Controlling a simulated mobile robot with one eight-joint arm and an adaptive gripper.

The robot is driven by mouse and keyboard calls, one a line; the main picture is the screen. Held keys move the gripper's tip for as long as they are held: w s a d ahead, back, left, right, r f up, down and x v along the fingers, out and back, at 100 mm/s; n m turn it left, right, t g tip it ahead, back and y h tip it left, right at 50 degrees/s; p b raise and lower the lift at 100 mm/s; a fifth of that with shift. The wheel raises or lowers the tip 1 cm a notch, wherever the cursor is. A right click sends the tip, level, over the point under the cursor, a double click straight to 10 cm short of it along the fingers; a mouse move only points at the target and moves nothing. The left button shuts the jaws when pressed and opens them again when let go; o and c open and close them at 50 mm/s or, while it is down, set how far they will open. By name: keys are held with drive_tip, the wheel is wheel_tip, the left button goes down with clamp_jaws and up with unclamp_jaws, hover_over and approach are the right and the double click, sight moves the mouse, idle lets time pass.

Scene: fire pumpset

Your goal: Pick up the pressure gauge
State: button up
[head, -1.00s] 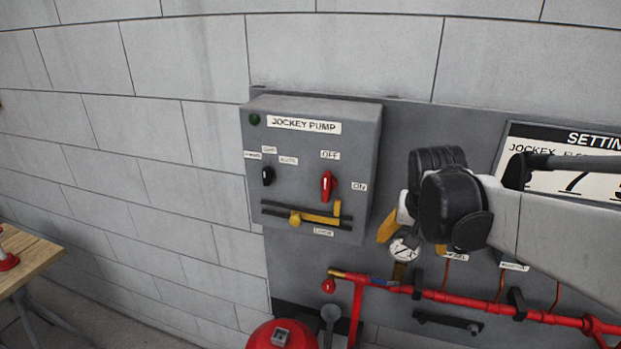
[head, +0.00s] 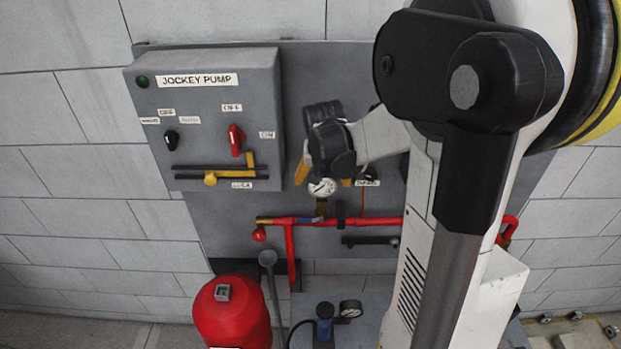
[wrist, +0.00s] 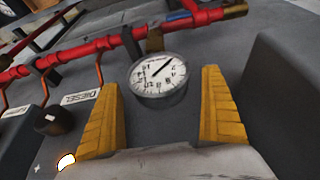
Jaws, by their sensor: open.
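The pressure gauge (head: 322,187) is a round white dial with black marks and a needle. It is mounted at a bracket by the red pipe on the grey panel. In the wrist view the gauge (wrist: 158,76) faces me between the yellow fingertips. My gripper (wrist: 162,84) is open, with one yellow finger on each side of the dial and a gap on both sides. In the head view my gripper (head: 325,174) is just above the gauge, and its black body hides part of the panel behind.
A grey jockey pump box (head: 213,120) with switches is on the panel left of my gripper. A red pipe (head: 375,221) runs below the gauge. A red tank (head: 233,315) and a second, black-rimmed gauge (head: 350,308) are lower down. My arm covers the right side.

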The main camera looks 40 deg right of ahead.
drive_tip(key=shift+w+f, duration=0.1)
drive_tip(key=shift+f, duration=0.15)
drive_tip(key=c, duration=1.4)
drive_tip(key=shift+c, duration=0.2)
drive_tip(key=shift+r, duration=0.15)
